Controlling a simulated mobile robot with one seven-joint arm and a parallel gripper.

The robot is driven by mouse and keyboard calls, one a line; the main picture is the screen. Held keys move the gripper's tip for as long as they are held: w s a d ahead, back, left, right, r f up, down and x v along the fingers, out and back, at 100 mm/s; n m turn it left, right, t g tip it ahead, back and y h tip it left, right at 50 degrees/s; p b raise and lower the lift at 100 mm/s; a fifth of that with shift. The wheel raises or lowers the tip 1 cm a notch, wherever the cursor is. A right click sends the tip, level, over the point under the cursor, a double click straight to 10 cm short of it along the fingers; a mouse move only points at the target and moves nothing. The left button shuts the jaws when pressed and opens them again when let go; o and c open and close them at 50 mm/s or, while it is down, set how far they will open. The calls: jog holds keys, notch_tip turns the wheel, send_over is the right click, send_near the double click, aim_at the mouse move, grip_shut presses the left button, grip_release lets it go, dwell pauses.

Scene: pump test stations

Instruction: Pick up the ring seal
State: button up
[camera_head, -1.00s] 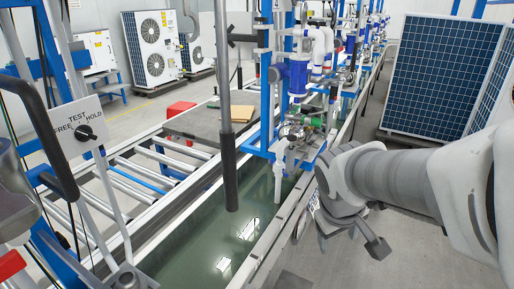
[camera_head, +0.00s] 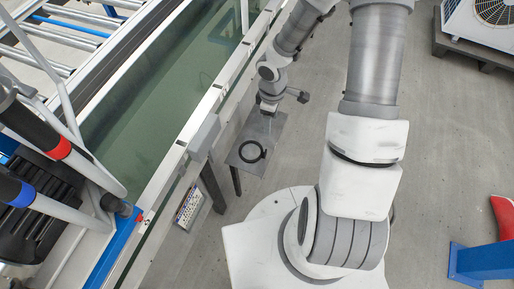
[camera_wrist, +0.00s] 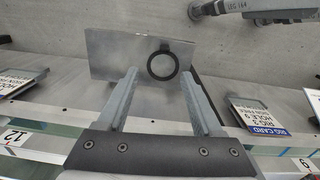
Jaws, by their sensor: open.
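The ring seal (camera_head: 252,162) is a thin black ring lying flat on a small grey metal plate (camera_head: 243,166) beside the tank. In the wrist view the ring (camera_wrist: 150,69) lies on the plate (camera_wrist: 112,58), with a small dark tab at its upper edge. My gripper (camera_head: 268,109) is near the plate's far edge in the head view. In the wrist view its two fingers (camera_wrist: 161,76) are spread apart and empty, and the ring appears between and just beyond the tips. The height gap between fingertips and ring cannot be told.
The long water tank (camera_head: 150,82) with its pale rim runs left of the plate. Rig cards (camera_wrist: 262,117) show in the wrist view. Open grey floor (camera_head: 455,130) lies to the right.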

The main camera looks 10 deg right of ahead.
jog(key=b, duration=0.6)
send_over(266, 151)
jog(key=f, duration=1.4)
jog(key=shift+d, duration=0.2)
jog(key=f+b, duration=0.2)
jog(key=f, duration=0.1)
jog(key=f+b, duration=0.1)
jog(key=f, duration=0.1)
jog(key=shift+s+a+b, duration=0.15)
jog(key=shift+a+b, duration=0.15)
jog(key=shift+b, duration=0.1)
jog(key=c, duration=1)
jog(key=shift+r, duration=0.15)
